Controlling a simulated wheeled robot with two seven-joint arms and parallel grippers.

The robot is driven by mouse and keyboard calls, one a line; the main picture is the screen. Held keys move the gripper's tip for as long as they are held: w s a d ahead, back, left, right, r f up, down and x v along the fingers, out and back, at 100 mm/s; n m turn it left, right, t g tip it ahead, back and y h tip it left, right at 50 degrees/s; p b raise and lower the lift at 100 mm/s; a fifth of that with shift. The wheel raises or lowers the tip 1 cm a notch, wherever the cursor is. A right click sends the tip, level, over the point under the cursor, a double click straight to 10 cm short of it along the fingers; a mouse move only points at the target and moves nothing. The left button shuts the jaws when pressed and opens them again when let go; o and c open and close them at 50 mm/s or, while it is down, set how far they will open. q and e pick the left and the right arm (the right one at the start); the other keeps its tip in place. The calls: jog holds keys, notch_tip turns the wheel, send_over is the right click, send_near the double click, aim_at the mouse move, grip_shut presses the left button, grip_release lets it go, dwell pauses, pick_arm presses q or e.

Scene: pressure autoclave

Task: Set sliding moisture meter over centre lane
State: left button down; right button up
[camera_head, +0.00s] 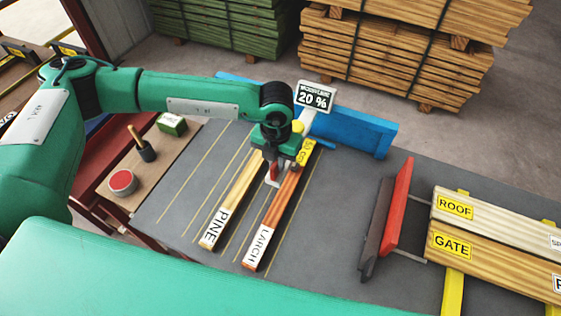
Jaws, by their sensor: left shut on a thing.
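The sliding moisture meter has a display (314,97) reading 20 %, on a white arm at the blue rail (365,130) along the table's back edge. My left gripper (273,179) points down over the boards, in front of the display. It is shut on a part that looks like the meter's, but the hold is largely hidden by the gripper. The PINE board (230,204) lies left of the gripper and the LARCH board (268,224) lies under and right of it. Thin yellow lines mark lanes on the grey table (180,205). My right gripper is not in view.
A red and dark stop (399,205) stands right of the lanes. ROOF (480,213) and GATE (480,250) boards lie on yellow supports at right. A red paint tin (122,183), a brush (142,148) and a green box (172,124) stand on a side bench at left. The left lanes are bare.

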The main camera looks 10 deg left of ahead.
pick_arm(q)
jog(key=w+a+b, duration=0.2)
jog(key=a+b, duration=0.3)
jog(key=a, duration=0.8)
jog(key=shift+w+b, duration=0.3)
jog(key=shift+r, duration=0.1)
jog(key=c, duration=1.4)
grip_release()
jog(key=shift+d, duration=0.1)
jog(key=shift+c, duration=0.2)
notch_tip(320, 180, up, 14)
jog(key=b, duration=0.3)
jog(key=shift+b, duration=0.35)
